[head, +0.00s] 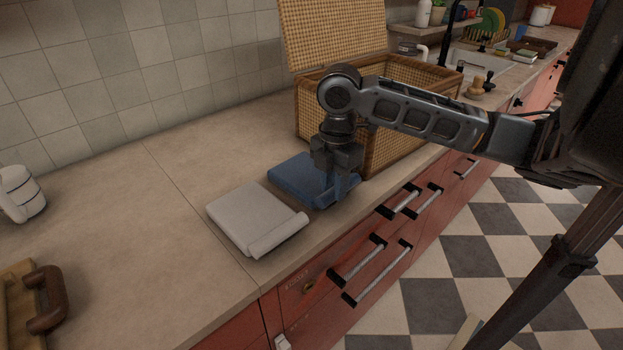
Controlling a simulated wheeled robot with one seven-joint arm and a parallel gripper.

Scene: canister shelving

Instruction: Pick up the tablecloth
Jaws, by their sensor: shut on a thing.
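Two folded cloths lie side by side on the counter in the head view. One is blue (292,176) and the other is light grey (246,214), with a rolled front edge. I cannot tell by looks alone which one is the tablecloth. My gripper (338,186) points down at the right part of the blue cloth and is shut on it. The blue cloth is at counter level, and I cannot tell whether any of it is lifted. My gripper hides part of its right side.
A wicker basket (312,112) with its lid raised stands just behind the blue cloth. A white striped canister (20,194) and a brown-handled wooden item (46,300) are at left. Drawer handles (358,260) line the counter front. The counter's left middle is clear.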

